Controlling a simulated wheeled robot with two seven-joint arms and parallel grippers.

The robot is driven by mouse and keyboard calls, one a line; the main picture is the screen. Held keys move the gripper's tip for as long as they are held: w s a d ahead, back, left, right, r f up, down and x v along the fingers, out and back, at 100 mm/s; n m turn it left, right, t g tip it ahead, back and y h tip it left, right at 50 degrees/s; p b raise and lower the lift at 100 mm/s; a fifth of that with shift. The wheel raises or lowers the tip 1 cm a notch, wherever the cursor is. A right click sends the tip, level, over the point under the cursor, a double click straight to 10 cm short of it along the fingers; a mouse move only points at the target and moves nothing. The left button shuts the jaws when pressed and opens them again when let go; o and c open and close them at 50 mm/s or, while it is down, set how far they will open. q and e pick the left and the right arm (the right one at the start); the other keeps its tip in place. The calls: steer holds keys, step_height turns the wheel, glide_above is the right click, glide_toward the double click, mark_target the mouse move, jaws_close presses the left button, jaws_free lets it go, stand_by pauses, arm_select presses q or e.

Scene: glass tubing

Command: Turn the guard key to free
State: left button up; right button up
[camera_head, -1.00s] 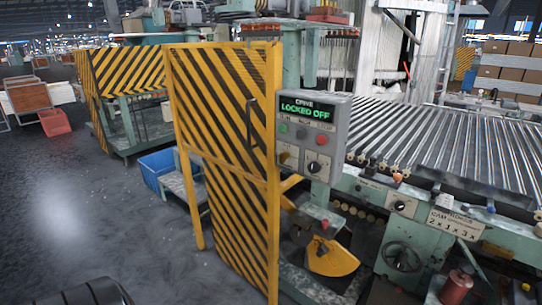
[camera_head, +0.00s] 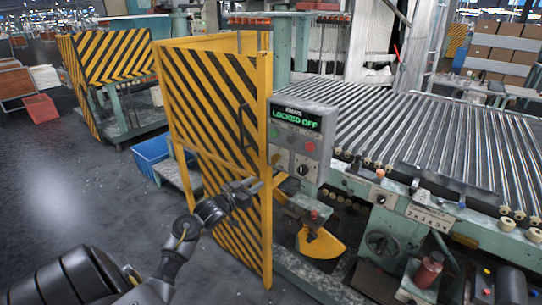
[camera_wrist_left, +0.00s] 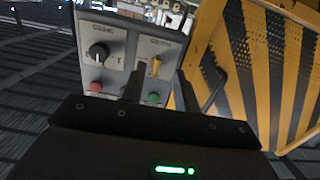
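The control box (camera_head: 304,145) stands beside the yellow-and-black guard gate in the head view. Its display (camera_head: 297,118) reads LOCKED OFF. The yellow guard key (camera_wrist_left: 155,66) shows on the box face in the left wrist view, which sees the box upside down. A black knob (camera_wrist_left: 98,52) is beside it. My left gripper (camera_head: 259,185) reaches in front of the gate, close to the lower left of the box. In the wrist view its fingers (camera_wrist_left: 160,92) are apart and empty, with the key beyond the gap between them. My right gripper is out of view.
The striped guard gate (camera_head: 212,110) with its black handle is close beside my left gripper. A roller conveyor (camera_head: 430,140) lies to the right. A blue bin (camera_head: 152,158) sits behind the gate. The floor (camera_head: 60,200) at left is open.

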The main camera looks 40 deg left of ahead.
arm_select(q)
glide_toward(275, 159)
steer(key=w+p, duration=0.2)
steer(key=w, duration=0.6)
steer(key=shift+a+f+t+p, duration=0.3)
steer(key=shift+a+p, duration=0.1)
jaws_close()
